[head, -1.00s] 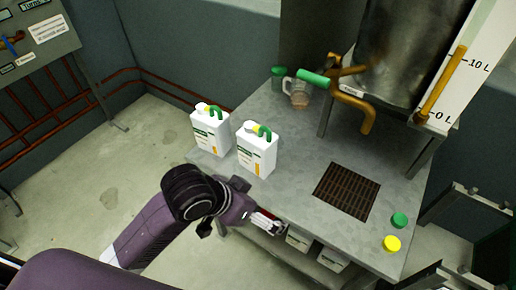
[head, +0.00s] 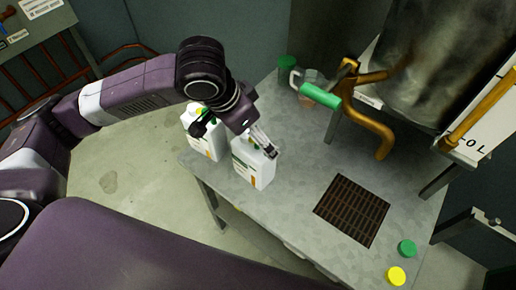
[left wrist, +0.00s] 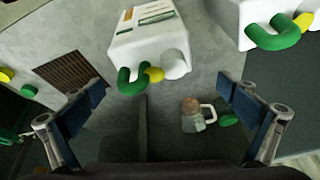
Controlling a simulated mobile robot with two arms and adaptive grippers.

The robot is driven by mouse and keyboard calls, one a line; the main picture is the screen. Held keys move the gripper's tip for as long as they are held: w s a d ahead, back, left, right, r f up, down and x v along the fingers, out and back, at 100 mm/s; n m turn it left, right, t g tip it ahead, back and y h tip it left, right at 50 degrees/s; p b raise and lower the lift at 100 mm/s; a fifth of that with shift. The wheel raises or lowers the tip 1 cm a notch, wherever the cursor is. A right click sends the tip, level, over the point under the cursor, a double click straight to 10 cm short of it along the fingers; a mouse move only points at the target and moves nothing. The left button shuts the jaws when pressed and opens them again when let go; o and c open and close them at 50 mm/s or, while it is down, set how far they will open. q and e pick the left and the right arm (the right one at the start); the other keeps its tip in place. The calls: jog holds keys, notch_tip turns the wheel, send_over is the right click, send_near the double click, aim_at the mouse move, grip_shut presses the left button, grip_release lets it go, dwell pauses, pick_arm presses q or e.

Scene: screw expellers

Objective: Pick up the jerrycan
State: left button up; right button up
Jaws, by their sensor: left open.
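Two white jerrycans with green handles and yellow-and-white tops stand on the metal table. The front jerrycan (head: 252,170) is partly covered by my left gripper (head: 268,150), which is at its top. The other jerrycan (head: 205,146) stands just behind it to the left, its top partly hidden by my arm. In the left wrist view, my open left gripper (left wrist: 163,90) has its fingers spread wide with nothing held. One jerrycan (left wrist: 148,42) lies ahead between the fingers, its green handle towards me. The second jerrycan (left wrist: 272,14) is at upper right. My right gripper is not in view.
The metal table (head: 290,205) has a dark grate (head: 352,210), a green cap (head: 407,248) and a yellow cap (head: 396,276). A clear jug (left wrist: 192,112) and a green container (head: 287,67) stand at the back.

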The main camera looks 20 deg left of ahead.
pick_arm(q)
jog(key=f, duration=0.3)
jog(key=shift+d, duration=0.35)
jog(key=x, duration=0.3)
jog(key=shift+w+d+f, duration=0.1)
jog(key=shift+w+f, duration=0.1)
jog(key=shift+f, duration=0.1)
jog(key=c, duration=1.9)
jog(key=shift+r, duration=0.1)
jog(key=shift+c, duration=0.2)
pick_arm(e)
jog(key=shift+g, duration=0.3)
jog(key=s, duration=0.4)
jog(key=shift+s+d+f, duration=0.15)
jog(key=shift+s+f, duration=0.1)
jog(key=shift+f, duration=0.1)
